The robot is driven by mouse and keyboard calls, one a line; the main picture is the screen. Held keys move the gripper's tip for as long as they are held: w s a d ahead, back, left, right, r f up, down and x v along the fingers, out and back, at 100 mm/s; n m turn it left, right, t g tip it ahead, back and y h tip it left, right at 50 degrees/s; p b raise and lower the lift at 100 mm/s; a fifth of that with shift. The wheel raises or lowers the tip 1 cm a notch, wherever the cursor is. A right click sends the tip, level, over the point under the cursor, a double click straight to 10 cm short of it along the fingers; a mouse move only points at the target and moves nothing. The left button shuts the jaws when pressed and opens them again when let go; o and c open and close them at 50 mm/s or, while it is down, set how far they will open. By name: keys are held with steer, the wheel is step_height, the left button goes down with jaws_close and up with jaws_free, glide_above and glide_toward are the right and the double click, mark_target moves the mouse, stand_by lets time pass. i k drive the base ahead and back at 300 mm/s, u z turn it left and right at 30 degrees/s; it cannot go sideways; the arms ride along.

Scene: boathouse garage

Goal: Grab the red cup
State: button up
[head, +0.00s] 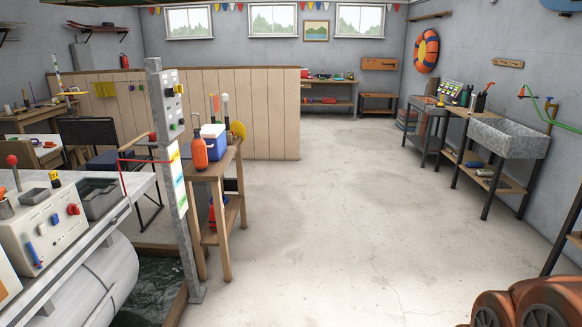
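I cannot make out a red cup for certain in the head view. An orange-red bottle (199,151) with a dark top stands upright on the wooden stand in the left middle, beside a blue and white cooler. My gripper is not in view.
The wooden stand (228,214), a grey post (170,150) and a control console (45,228) crowd the left. A low plank partition (265,110) stands behind. A stone sink (508,137) lines the right wall. Rounded orange forms (535,303) fill the bottom right. The middle floor is clear.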

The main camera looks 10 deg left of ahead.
mark_target(152, 137)
steer(key=i, duration=3.5)
steer(key=u, duration=1.15)
steer(key=i, duration=1.85)
steer(key=u, duration=1)
steer(key=i, duration=0.35)
steer(key=k, duration=1.7)
steer(key=z, duration=1.1)
steer(key=i, duration=1.95)
